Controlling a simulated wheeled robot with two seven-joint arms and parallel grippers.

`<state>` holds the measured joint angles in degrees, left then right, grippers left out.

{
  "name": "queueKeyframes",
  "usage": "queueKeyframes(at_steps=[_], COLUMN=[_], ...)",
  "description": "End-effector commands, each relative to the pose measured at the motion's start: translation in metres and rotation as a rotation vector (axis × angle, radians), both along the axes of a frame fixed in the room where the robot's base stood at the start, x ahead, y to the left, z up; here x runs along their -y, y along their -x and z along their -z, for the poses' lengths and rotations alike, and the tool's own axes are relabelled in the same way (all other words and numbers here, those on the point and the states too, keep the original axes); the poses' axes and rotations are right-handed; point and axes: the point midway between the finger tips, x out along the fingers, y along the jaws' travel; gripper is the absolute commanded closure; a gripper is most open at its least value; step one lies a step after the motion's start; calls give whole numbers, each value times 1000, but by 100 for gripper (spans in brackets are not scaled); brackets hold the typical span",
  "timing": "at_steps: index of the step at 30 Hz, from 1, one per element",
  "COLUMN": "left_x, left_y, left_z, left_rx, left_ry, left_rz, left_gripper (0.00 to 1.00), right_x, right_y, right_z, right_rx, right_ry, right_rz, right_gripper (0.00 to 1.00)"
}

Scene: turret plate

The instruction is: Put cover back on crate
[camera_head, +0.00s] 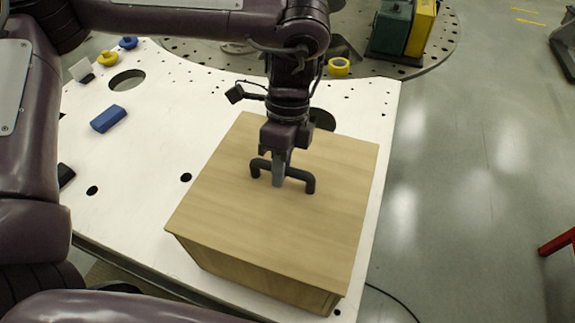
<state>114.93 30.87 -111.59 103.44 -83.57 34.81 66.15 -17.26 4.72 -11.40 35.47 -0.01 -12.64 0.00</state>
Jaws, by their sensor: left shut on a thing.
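The wooden crate (258,278) stands on the white table near its right edge. Its flat wooden cover (320,225) lies over the top of the crate, and I see no clear gap between them at the front. A dark handle (308,181) stands up from the middle of the cover. My left gripper (280,172) points down from above and is shut on the handle. The far side of the cover is partly hidden behind my left gripper and arm. My right gripper is not in view.
The white table (135,200) has several round holes. A blue block (108,118), a yellow knob (107,58) and a blue knob (128,42) are at the left. Yellow tape (339,67) and green and yellow cases (403,27) lie beyond. Open floor is at the right.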

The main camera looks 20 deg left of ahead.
Motion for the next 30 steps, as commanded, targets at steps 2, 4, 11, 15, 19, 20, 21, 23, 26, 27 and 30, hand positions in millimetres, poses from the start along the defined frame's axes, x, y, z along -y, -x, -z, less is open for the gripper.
queueKeyframes(at_steps=[2, 4, 11, 15, 19, 20, 21, 23, 26, 27, 30], left_x=[0, 0, 0, 0, 0, 0, 0, 0, 1, 1, 1], left_y=[0, 0, 0, 0, -4, -6, -8, -11, -18, -20, -26], left_z=[1, 1, 1, -2, -12, -16, -22, -33, -55, -63, -84], left_rx=[0, 0, 0, 0, 4, 5, 6, 8, 8, 9, 6], left_ry=[0, 0, 0, 0, -2, -3, -3, -2, -4, -3, -5], left_rz=[0, 0, 0, 0, 0, 1, 1, -1, -1, -1, -2], left_gripper=[77, 68, 62, 62, 62, 62, 62, 62, 62, 62, 62], right_x=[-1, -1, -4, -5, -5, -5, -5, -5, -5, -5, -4], right_y=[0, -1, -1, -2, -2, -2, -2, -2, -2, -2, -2], right_z=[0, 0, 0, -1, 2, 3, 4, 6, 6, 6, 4], right_rx=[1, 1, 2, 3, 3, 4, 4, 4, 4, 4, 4], right_ry=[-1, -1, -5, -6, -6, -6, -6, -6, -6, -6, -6], right_rz=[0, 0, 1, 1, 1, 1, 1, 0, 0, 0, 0], right_gripper=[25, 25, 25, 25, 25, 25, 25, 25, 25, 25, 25])
